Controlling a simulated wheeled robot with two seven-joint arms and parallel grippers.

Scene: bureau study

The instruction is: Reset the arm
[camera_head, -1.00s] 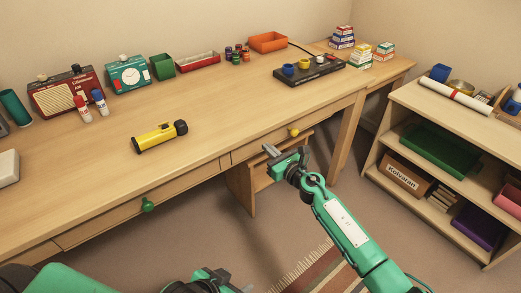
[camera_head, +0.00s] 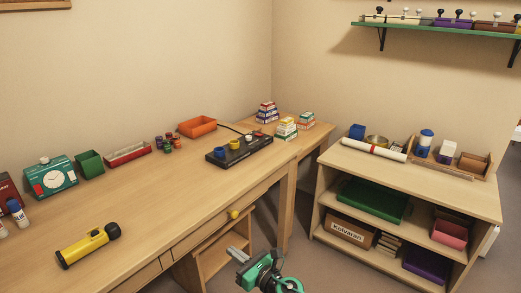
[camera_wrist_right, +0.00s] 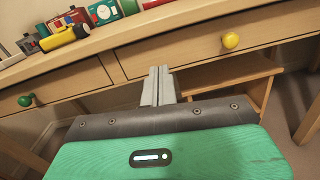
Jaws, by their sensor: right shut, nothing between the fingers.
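My right gripper (camera_head: 238,254) shows at the bottom of the head view, in front of the desk (camera_head: 150,215) and below its drawer edge. In the right wrist view its two grey fingers (camera_wrist_right: 158,86) are pressed together with nothing between them. They point toward the desk's drawer fronts, to the left of a yellow knob (camera_wrist_right: 230,40). The same yellow knob (camera_head: 234,214) shows in the head view, above the gripper. My left gripper is outside both current views.
A yellow flashlight (camera_head: 88,244) lies on the desk. A black board with coloured pots (camera_head: 239,150), an orange tray (camera_head: 198,127) and a teal clock radio (camera_head: 47,179) stand farther back. A low shelf unit (camera_head: 430,190) stands at right. A wall shelf (camera_head: 440,27) hangs above.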

